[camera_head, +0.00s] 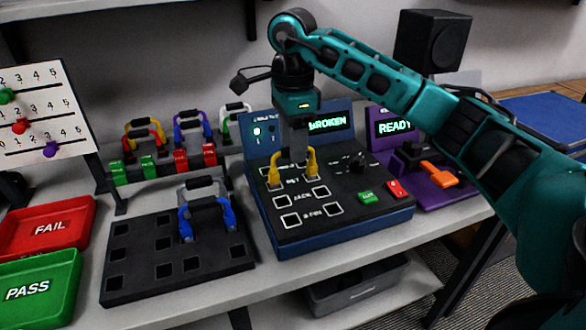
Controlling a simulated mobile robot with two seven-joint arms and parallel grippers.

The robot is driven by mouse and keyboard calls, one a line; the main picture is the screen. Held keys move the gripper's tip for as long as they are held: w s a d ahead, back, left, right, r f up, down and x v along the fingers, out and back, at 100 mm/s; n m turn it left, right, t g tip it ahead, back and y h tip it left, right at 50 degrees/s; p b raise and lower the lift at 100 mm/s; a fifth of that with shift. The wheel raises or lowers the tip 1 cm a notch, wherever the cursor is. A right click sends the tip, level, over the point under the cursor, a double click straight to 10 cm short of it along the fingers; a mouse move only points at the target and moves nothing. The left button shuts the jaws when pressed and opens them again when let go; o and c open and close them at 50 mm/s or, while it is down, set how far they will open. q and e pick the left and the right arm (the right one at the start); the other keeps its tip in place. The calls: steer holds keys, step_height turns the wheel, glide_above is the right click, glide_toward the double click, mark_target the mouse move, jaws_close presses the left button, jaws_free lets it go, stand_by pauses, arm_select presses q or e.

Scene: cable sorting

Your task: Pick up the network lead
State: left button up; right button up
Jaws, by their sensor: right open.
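A lead with two yellow plugs (311,163) stands in the top row of sockets on the blue cable tester (390,218). The label between those sockets is too small to read surely. The tester's display reads BROKEN. My right gripper (296,150) is open and points down right over this lead, between its two plugs. It hides the middle of the lead, and I cannot tell whether the fingers touch it. A second lead with blue plugs (228,213) and a dark grip stands in the black socket board (130,285). My left gripper is out of view.
Red FAIL (75,218) and green PASS (70,265) trays are at the left. Several coloured leads (190,128) stand in a rack behind the board. A purple READY device (455,193) stands right of the tester. A grey bin (360,290) is below the table.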

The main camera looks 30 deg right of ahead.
step_height(320, 180, down, 4)
steer(key=shift+r, duration=0.15)
jaws_close()
stand_by(0.4)
